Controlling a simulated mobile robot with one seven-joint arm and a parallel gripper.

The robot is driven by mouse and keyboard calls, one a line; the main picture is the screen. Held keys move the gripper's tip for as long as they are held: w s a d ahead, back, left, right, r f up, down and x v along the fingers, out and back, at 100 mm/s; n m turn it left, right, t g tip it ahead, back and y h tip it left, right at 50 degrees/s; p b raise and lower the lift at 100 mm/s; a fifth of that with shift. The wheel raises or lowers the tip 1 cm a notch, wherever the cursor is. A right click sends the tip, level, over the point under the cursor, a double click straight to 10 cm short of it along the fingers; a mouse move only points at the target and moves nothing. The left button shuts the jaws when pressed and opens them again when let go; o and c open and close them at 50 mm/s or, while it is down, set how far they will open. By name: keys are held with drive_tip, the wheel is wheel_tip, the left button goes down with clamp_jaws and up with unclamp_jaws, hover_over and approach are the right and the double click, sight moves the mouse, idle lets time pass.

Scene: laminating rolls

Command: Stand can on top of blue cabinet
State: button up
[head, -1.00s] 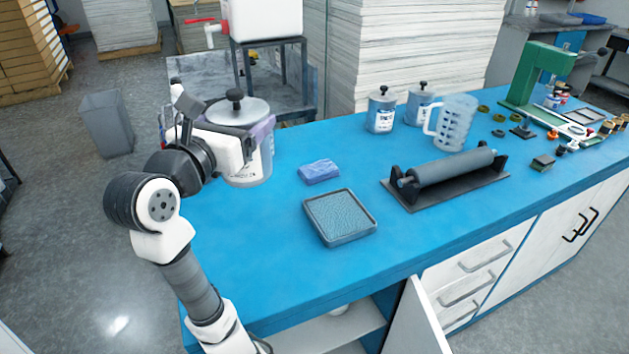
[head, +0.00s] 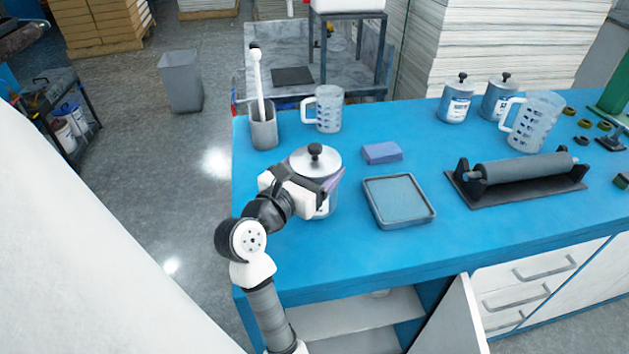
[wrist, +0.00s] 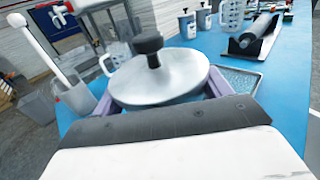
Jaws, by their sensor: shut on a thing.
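In the wrist view the lid (wrist: 160,82) fills the middle and hides most of the body. I cannot tell for sure whether the can's base touches the top.
A grey tray (head: 399,201) and a blue sponge (head: 382,152) lie right of the can. Behind stand a clear jug (head: 324,108) and a grey holder (head: 263,130) with a white-handled tool. A roller (head: 520,168) on a stand is further right. The front left top is clear.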

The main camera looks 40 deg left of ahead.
drive_tip(key=shift+f, duration=1.85)
drive_tip(key=shift+f, duration=0.1)
drive_tip(key=o, duration=1.8)
drive_tip(key=shift+f, duration=0.1)
drive_tip(key=shift+o, duration=0.2)
